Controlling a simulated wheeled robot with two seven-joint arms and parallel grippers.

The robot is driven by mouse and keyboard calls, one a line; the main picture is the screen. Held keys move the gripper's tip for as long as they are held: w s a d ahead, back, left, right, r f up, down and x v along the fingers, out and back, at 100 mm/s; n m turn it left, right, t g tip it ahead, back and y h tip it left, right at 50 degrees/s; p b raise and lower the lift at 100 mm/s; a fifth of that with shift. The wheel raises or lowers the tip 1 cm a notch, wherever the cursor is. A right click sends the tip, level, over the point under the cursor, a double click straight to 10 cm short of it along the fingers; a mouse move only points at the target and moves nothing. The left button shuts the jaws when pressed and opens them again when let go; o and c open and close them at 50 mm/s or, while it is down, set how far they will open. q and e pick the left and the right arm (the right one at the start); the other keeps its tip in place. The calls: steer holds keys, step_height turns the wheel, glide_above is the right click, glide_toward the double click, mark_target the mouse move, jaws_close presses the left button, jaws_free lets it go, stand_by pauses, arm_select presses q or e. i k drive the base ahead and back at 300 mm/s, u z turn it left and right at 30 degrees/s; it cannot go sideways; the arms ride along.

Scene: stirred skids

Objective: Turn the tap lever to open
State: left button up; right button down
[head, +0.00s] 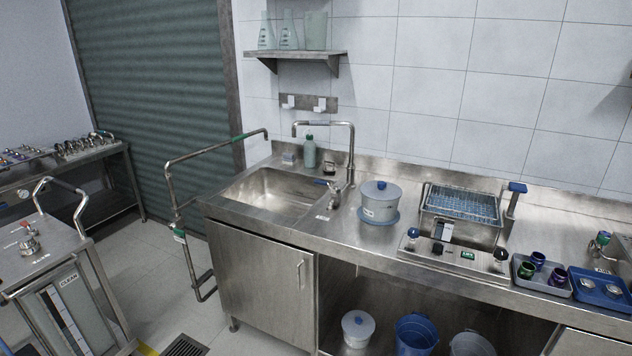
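A steel gooseneck tap (352,155) stands at the back right of the sink (262,190), its spout reaching left over the basin. A small blue-tipped lever (324,183) sticks out to the left near the tap's base. Whether the lever is open or closed cannot be told at this size, and no water is visible. Another small fitting with a green part (602,238) stands at the far right edge of the counter. Neither of my grippers is in view.
A lidded grey bucket (380,202) stands right of the tap. A wire-basket bath (460,208) and trays of small vessels (541,278) lie further right. A bent pipe frame (172,190) stands left of the counter. A steel cart (50,250) is at the left, with open floor between.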

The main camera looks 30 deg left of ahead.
mark_target(334, 188)
steer(key=u, duration=1.6)
steer(key=i, duration=2.35)
steer(key=z, duration=0.55)
